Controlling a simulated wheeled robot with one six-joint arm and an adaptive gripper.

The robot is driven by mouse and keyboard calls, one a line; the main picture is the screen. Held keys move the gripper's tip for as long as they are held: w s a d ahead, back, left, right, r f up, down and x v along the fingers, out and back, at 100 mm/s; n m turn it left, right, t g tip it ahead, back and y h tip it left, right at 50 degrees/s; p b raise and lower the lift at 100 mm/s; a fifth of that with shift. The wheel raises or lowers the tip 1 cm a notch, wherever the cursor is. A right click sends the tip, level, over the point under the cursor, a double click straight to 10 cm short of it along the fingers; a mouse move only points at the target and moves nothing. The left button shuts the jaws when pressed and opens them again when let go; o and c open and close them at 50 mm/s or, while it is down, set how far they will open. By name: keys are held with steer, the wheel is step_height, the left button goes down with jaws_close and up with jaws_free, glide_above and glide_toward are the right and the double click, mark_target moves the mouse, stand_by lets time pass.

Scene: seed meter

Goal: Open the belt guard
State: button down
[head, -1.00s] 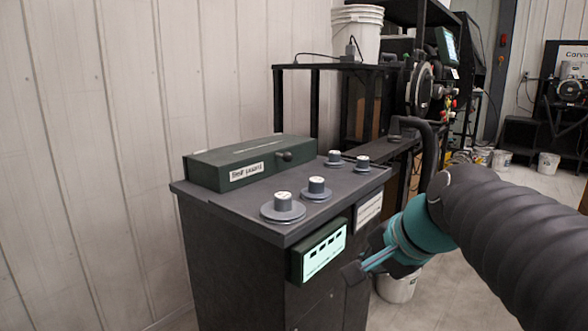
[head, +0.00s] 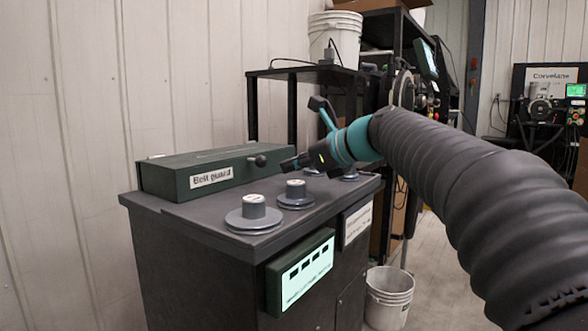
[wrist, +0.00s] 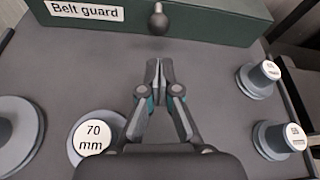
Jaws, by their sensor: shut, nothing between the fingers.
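The belt guard (head: 215,170) is a long dark green box with a white label, lying along the back of the cabinet top by the wall. It looks closed. Its round knob (head: 261,160) sticks out of the front face near the right end; in the wrist view the knob (wrist: 158,20) is straight ahead of the fingertips. My gripper (head: 285,165) is shut and empty, above the cabinet top just in front of the knob. In the wrist view its fingertips (wrist: 159,68) are together, with a gap between them and the knob.
Grey stepped knobs stand on the dark cabinet top (head: 175,212): one at the front (head: 254,213), one marked 70 mm (wrist: 95,135), and two at right in the wrist view (wrist: 259,77). A lit display (head: 303,272) is on the cabinet front. A white bucket (head: 388,297) stands on the floor.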

mark_target(270, 187)
steer(key=x, duration=0.6)
steer(key=shift+w+a+f+b, duration=0.15)
steer(key=shift+w+a+b, duration=0.1)
steer(key=shift+a+b, duration=0.05)
